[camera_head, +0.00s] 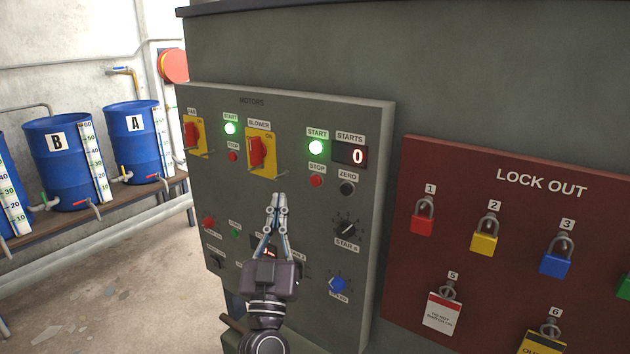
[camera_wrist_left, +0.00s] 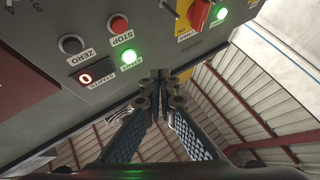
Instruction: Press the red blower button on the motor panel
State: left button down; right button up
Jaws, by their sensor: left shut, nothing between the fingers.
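The grey motor panel (camera_head: 300,110) stands in front of me. Beside its blower switch (camera_head: 256,152), a red handle on a yellow plate, is a red stop button (camera_head: 316,181) below a lit green start button (camera_head: 316,147). In the left wrist view, turned over, this red button (camera_wrist_left: 119,25) is at the upper left. My left gripper (camera_head: 278,198) is shut and empty. Its fingertips point up at the panel, left of and below the red button, apart from it in the picture. They also show in the wrist view (camera_wrist_left: 161,80). My right gripper is out of view.
A second red stop button (camera_head: 233,156) sits left of the blower switch. A black zero button (camera_head: 347,188) and a starts counter (camera_head: 350,155) are beside the blower buttons. A lock-out board (camera_head: 410,270) with padlocks is at right; blue barrels (camera_head: 60,185) stand at left.

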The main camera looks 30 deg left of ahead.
aim_at(316, 181)
pick_arm(q)
jog(key=shift+w+d+b, duration=0.2)
jog(key=shift+w+b, duration=0.35)
jog(key=shift+w, duration=1.65)
jog(key=shift+w+d+b, duration=0.15)
jog(key=shift+w+b, duration=0.35)
jog(key=shift+w, duration=1.7)
jog(key=shift+w, duration=0.1)
jog(key=shift+w, duration=0.35)
jog(key=shift+w+d, duration=0.1)
jog(key=shift+w, duration=0.3)
jog(key=shift+s, duration=0.15)
jog(key=shift+s+p, duration=0.6)
jog(key=shift+s, duration=0.15)
